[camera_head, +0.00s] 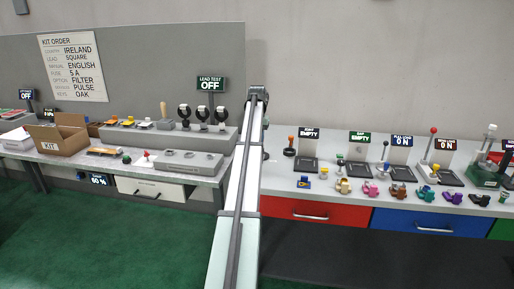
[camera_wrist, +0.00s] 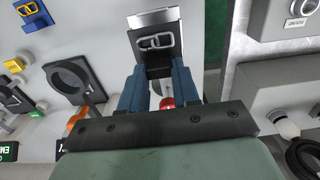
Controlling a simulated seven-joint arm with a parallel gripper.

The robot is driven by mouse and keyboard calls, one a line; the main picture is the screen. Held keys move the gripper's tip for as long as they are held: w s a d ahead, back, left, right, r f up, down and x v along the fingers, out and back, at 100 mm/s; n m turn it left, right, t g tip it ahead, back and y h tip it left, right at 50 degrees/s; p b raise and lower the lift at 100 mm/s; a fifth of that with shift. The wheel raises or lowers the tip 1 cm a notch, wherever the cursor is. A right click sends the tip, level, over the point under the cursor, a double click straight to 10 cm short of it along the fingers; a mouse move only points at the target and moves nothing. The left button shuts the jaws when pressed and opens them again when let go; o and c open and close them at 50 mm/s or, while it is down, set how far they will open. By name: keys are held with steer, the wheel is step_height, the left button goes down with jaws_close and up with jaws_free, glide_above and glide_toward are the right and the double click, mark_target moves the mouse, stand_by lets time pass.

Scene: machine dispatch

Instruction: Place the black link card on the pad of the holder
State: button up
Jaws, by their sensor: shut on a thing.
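In the wrist view, my gripper (camera_wrist: 160,68) has its two blue fingers closed on the black link card (camera_wrist: 157,57), which carries a grey raised link shape. The card is between the fingertips, over a light surface. A bright metal-like plate lies just beyond it. In the head view, my arm crosses the middle, and the gripper and card cannot be made out clearly. Several black pads in stands are on the right bench, one of them in front of a sign reading EMPTY (camera_head: 308,134); I cannot tell which is the holder's pad.
A blue piece with a yellow link (camera_wrist: 33,14) lies at the upper left of the wrist view; below it is a black round-holed fixture (camera_wrist: 70,80). A grey box (camera_wrist: 285,97) is at the right. Several coloured pieces line the right bench's front edge in the head view.

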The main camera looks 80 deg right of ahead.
steer(key=shift+f, duration=1.65)
steer(key=shift+f, duration=0.1)
steer(key=o, duration=1)
step_height(320, 180, up, 12)
steer(key=shift+r, duration=0.15)
steer(key=shift+o, duration=0.3)
